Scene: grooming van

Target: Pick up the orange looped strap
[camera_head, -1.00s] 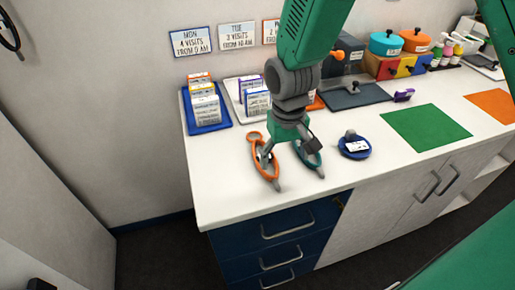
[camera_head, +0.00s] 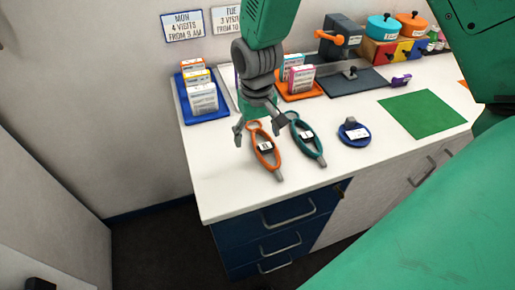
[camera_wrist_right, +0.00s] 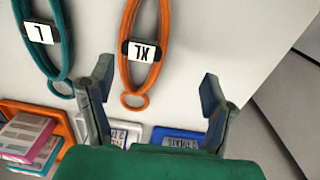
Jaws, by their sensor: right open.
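The orange looped strap (camera_head: 266,147) lies on the white counter, with a dark label holder and a small ring at its far end. My right gripper (camera_head: 262,128) is open and empty, above the strap's ring end, one finger to each side. In the right wrist view the ring lies between the open fingers (camera_wrist_right: 155,86), nearer the left one; contact is not visible. A teal looped strap (camera_head: 308,139), tagged L in the wrist view (camera_wrist_right: 40,35), lies right beside it. My left gripper is not in view.
A round blue holder (camera_head: 354,132) stands right of the straps. Behind are a blue tray (camera_head: 222,112) of boxes and an orange tray (camera_head: 310,93). A green mat (camera_head: 424,115) lies to the right. The counter's front edge is close to the straps.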

